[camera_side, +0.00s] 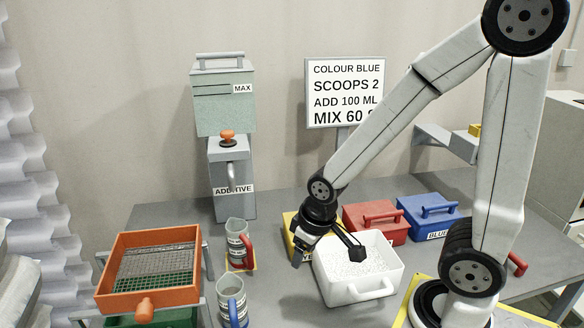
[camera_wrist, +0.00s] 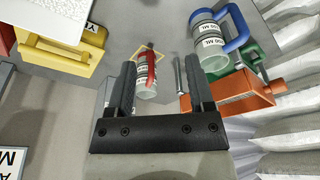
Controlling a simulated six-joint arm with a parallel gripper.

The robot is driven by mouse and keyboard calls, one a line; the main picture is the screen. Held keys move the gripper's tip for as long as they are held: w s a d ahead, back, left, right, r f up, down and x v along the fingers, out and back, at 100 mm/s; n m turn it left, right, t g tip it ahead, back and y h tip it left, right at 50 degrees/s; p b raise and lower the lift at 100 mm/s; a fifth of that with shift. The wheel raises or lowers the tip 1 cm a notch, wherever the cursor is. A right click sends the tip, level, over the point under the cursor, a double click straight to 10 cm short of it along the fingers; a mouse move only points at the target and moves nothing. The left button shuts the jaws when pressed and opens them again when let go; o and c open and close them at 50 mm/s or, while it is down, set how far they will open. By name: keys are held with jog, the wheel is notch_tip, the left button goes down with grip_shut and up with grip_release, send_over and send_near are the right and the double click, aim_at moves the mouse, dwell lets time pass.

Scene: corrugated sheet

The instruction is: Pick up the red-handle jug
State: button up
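The red-handle jug (camera_side: 236,240) is grey with a white label and stands upright on the table below the additive dispenser, its red handle to the right. In the wrist view the red-handle jug (camera_wrist: 143,82) shows between my fingers, farther off, with its red handle partly over the body. My gripper (camera_side: 327,257) is to the right of the jug, above the table by the white tub. It is open and empty, and apart from the jug. The two spread fingers also show in the wrist view (camera_wrist: 162,70).
A blue-handle jug (camera_side: 229,305) stands in front of the red-handle one. An orange sieve (camera_side: 117,298) is at the left, the dispenser (camera_side: 232,203) behind. A white tub (camera_side: 335,287) holds white granules. Red (camera_side: 366,230) and blue (camera_side: 418,215) boxes stand behind it.

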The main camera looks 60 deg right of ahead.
jog(key=m+y, duration=0.4)
jog(key=m, duration=2.1)
send_near(252, 267)
jog(key=shift+w+a+f, duration=0.1)
jog(key=shift+w+a, duration=0.5)
jog(key=shift+w, duration=0.25)
jog(key=shift+f, duration=0.1)
jog(key=shift+x, duration=2.55)
grip_shut()
